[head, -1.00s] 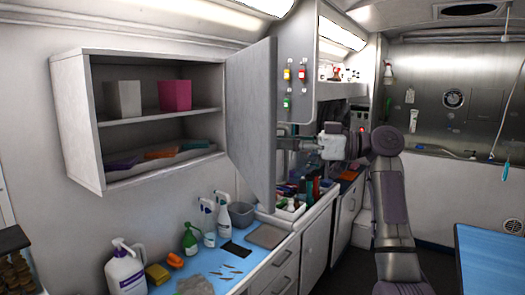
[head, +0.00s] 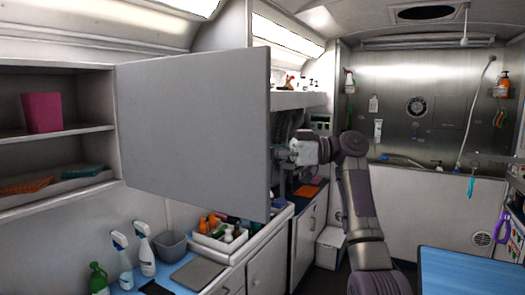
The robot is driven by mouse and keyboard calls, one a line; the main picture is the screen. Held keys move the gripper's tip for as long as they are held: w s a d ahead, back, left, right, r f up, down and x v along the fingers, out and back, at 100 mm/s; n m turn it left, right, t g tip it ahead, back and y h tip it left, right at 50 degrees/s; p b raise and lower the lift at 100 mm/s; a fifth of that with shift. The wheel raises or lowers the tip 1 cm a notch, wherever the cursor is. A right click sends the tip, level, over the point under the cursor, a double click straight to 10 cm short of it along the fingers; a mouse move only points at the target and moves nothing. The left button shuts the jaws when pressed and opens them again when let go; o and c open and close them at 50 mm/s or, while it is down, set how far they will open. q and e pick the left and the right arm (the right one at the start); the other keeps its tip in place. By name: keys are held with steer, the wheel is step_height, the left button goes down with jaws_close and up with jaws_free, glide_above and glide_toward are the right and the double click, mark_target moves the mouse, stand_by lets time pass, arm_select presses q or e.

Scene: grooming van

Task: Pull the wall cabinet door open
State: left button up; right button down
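The wall cabinet (head: 60,131) is on the left in the head view, its open shelves showing. Its grey door (head: 190,130) stands swung wide open, hinged at the cabinet's right side and showing its broad face to me. My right arm reaches up from the lower right. My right gripper (head: 283,152) is at the door's free right edge, partly behind it. Its fingertips are hidden by the door, so I cannot tell whether they touch it or how far they are open. My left gripper is not in view.
A pink box (head: 42,113) and an orange item (head: 25,186) are in the cabinet. Spray bottles (head: 145,254), a grey bin (head: 172,244) and a white tray (head: 222,243) of bottles stand on the counter below the door. A blue table (head: 470,272) is at lower right.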

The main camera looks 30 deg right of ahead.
steer(key=shift+w+d+f, duration=0.15)
steer(key=shift+w+d, duration=0.05)
steer(key=shift+w, duration=0.05)
steer(key=shift+s+a, duration=0.1)
steer(key=c, duration=1.2)
jaws_free()
steer(key=v, duration=1.2)
steer(key=shift+w, duration=0.25)
